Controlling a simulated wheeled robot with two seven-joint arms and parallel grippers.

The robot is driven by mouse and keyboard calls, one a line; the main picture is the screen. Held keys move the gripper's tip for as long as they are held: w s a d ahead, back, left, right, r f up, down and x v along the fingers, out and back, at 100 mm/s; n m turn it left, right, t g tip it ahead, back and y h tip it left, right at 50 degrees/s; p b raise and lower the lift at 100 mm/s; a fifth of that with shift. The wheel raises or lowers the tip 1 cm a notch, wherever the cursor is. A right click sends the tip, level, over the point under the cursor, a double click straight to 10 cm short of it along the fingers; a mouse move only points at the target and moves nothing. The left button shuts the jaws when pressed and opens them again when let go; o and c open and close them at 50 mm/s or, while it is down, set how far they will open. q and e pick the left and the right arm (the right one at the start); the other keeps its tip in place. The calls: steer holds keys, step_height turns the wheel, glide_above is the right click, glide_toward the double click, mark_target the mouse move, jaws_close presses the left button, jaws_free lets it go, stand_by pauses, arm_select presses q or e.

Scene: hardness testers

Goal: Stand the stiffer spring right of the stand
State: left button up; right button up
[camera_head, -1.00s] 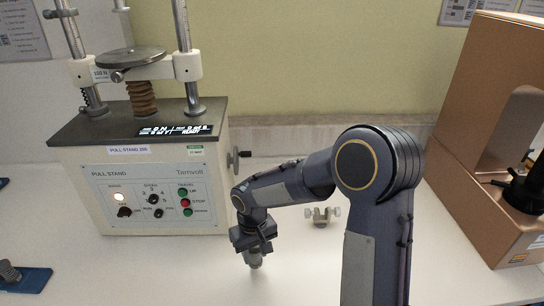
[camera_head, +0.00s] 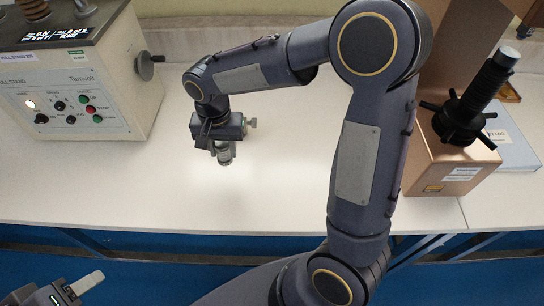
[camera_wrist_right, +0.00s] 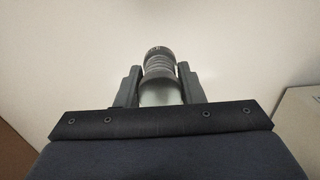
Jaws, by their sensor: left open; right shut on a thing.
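The pull stand (camera_head: 75,95), a beige machine with a dark top and a button panel, is at the left in the head view. My right gripper (camera_head: 222,150) is to its right, over the white table, shut on a small light-grey spring piece (camera_head: 225,156). In the right wrist view the ribbed, cylindrical spring (camera_wrist_right: 160,68) is between the two fingers (camera_wrist_right: 160,88). The head view does not show clearly whether its lower end touches the table. My left gripper (camera_head: 62,290) is open and empty at the bottom left, below the table's front edge.
A copper-coloured tester (camera_head: 450,165) with a black spoked handwheel (camera_head: 460,120) stands on the right. The white tabletop (camera_head: 270,190) is clear between them.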

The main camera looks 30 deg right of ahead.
steer(key=s+a+r+m, duration=0.2)
steer(key=a+r+m, duration=0.1)
steer(key=r+m, duration=0.1)
steer(key=s+d+f, duration=0.1)
steer(key=d+f, duration=0.2)
steer(key=d, duration=0.1)
steer(key=d+f+p, duration=0.1)
steer(key=d+f, duration=0.2)
steer(key=d, duration=0.1)
steer(key=s+d+f, duration=0.1)
steer(key=d+f, duration=0.2)
steer(key=d, duration=0.1)
steer(key=shift+s+d+f, duration=0.1)
steer(key=shift+s+d, duration=0.1)
steer(key=shift+s, duration=0.15)
steer(key=shift+d+f, duration=0.15)
steer(key=shift+f, duration=0.75)
steer(key=shift+d+f, duration=0.1)
steer(key=shift+f, duration=0.8)
steer(key=shift+f, duration=0.2)
steer(key=o, duration=1)
steer(key=shift+o, duration=0.2)
